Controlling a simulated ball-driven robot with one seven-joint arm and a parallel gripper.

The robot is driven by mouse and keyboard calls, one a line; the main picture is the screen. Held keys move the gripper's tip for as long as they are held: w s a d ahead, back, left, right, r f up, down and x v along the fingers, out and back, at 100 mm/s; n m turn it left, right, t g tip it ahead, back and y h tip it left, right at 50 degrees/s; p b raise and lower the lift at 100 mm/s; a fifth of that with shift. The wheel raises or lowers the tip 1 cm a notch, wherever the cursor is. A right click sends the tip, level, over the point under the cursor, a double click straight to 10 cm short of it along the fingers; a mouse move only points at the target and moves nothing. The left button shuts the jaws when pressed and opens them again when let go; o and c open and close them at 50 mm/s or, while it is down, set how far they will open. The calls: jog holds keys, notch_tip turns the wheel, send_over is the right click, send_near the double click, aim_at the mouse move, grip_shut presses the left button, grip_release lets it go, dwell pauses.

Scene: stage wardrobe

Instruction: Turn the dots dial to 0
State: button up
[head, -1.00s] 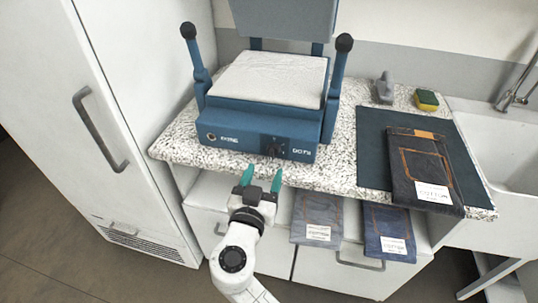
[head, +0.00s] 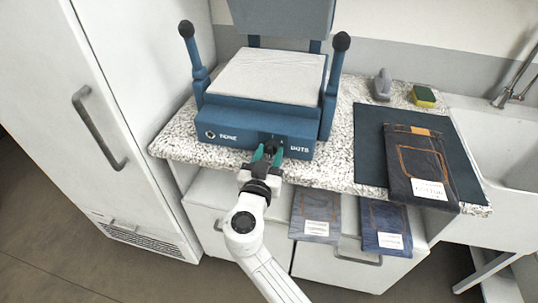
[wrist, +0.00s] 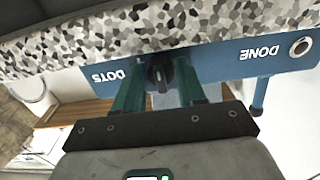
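The dots dial (head: 271,145) is a small black knob on the front panel of the blue press (head: 228,133), left of the white word DOTS. In the wrist view the dial (wrist: 158,74) shows a raised grip with a pale mark; its setting and any numbers are too small to read. My gripper (head: 268,155) has green fingers pointing at the panel, one on each side of the dial. In the wrist view my gripper (wrist: 160,84) is open, with visible gaps between its fingers and the knob.
A round DONE button (head: 210,134) sits at the panel's left. The speckled counter (head: 345,150) runs under the press. Folded jeans (head: 415,160) lie on a dark mat (head: 372,135) at right. A white fridge (head: 100,90) stands left.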

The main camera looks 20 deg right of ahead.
jog(key=c, duration=0.6)
